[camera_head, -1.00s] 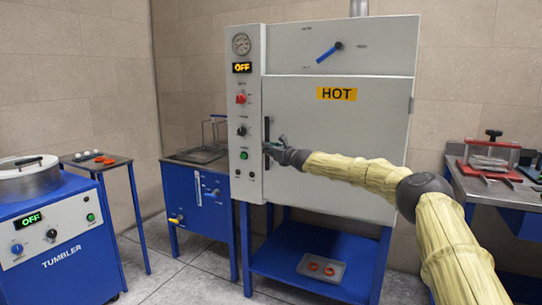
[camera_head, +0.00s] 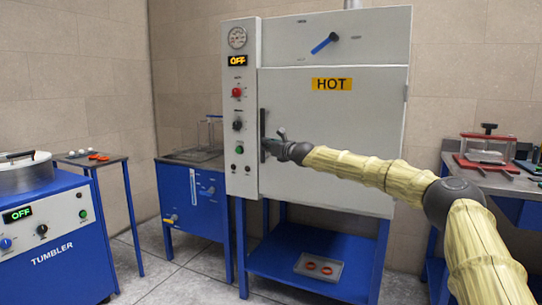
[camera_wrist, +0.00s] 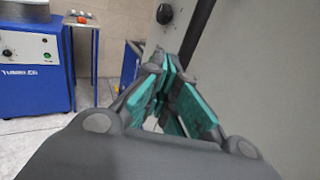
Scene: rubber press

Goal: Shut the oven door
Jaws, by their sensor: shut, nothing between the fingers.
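The oven door (camera_head: 330,120) is a large light-grey panel with a yellow HOT label. It looks flush with the oven front, though a small gap at its left edge cannot be ruled out. Its dark upright handle (camera_head: 262,125) is at the door's left edge. My gripper (camera_head: 272,145) is in front of the door by the lower part of the handle. In the wrist view my gripper (camera_wrist: 165,65) has its teal finger pads together and empty, next to a dark bar that looks like the handle (camera_wrist: 197,32). Whether they touch cannot be told.
The control column (camera_head: 238,110) with an OFF display is left of the door. A blue tank (camera_head: 188,192) and the tumbler (camera_head: 55,235) stand further left. A bench with a red press (camera_head: 487,150) is at right. A tray (camera_head: 319,270) lies on the shelf below.

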